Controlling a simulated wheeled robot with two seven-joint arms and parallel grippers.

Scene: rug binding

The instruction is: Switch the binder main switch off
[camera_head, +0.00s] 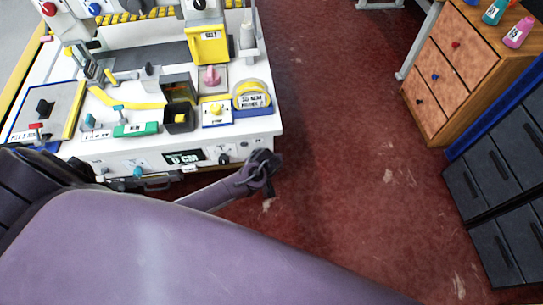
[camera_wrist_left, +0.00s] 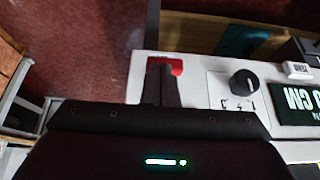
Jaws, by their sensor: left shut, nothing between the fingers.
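The binder's white front panel (camera_head: 160,164) carries a display (camera_head: 185,158) reading 0 CM and a black rotary knob (camera_head: 223,158). In the left wrist view the knob (camera_wrist_left: 244,84) stands on a white plate with small marks. A red switch-like part (camera_wrist_left: 177,68) sits farther along the panel; I cannot read a label that names it the main switch. My left gripper (camera_head: 264,172) is at the panel's right end. Its fingers (camera_wrist_left: 161,84) are shut and empty, in front of the red part and hiding much of it. I cannot tell whether they touch it. My right gripper is not in view.
The white worktop (camera_head: 262,124) above holds a yellow tape dispenser (camera_head: 252,95), a yellow button box (camera_head: 216,111), a black bin (camera_head: 179,117) and a green block (camera_head: 135,129). A wooden drawer cabinet (camera_head: 455,65) and dark drawers (camera_head: 490,170) stand right. The red floor (camera_head: 350,130) between is clear.

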